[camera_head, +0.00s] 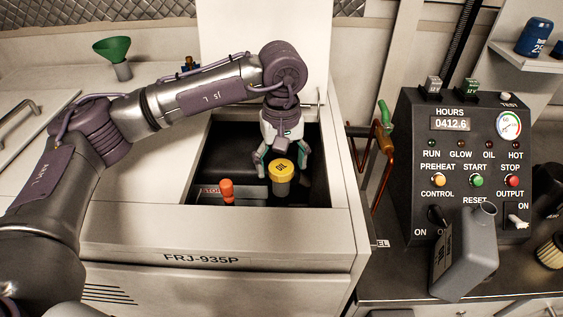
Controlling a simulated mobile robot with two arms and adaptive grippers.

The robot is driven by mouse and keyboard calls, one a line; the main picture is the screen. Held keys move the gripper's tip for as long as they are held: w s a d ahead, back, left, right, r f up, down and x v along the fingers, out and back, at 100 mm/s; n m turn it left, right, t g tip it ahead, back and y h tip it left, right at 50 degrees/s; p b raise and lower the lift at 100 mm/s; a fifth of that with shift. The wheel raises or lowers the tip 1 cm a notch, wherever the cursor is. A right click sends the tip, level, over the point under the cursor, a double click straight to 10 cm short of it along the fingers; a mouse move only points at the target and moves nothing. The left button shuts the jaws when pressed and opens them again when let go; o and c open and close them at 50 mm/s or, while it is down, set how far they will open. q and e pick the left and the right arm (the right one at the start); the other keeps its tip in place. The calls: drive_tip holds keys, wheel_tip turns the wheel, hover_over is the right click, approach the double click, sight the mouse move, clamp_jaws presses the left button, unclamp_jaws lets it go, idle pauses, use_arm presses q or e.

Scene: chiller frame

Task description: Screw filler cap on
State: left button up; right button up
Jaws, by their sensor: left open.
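The yellow filler cap (281,171) sits on top of a pale neck inside the dark recess of the light-coloured unit labelled FRJ-935P. My left gripper (280,160) reaches down into the recess from behind the cap. Its fingers are spread, one to the left of the cap and one to the right. The picture does not show clearly whether they touch it. Whether the cap's thread is engaged is hidden. My right gripper is not in view.
An orange-handled part (227,190) stands in the recess left of the cap. The recess rim (200,222) surrounds the space. A control panel (465,165), a grey can (465,255) and copper pipes (380,160) are on the right. A green funnel (113,50) stands at the back left.

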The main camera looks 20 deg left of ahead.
use_arm(q)
drive_tip(key=n+b, duration=0.1)
drive_tip(key=n, duration=0.1)
drive_tip(key=shift+f+n, duration=0.15)
drive_tip(key=shift+n, duration=0.25)
drive_tip(key=n, duration=0.3)
drive_tip(key=shift+w+n+b, duration=0.1)
drive_tip(key=shift+n+b, duration=0.2)
drive_tip(key=shift+b, duration=0.05)
drive_tip(key=n+b, duration=0.1)
drive_tip(key=n, duration=0.7)
drive_tip(key=c, duration=1.3)
drive_tip(key=shift+o, duration=0.2)
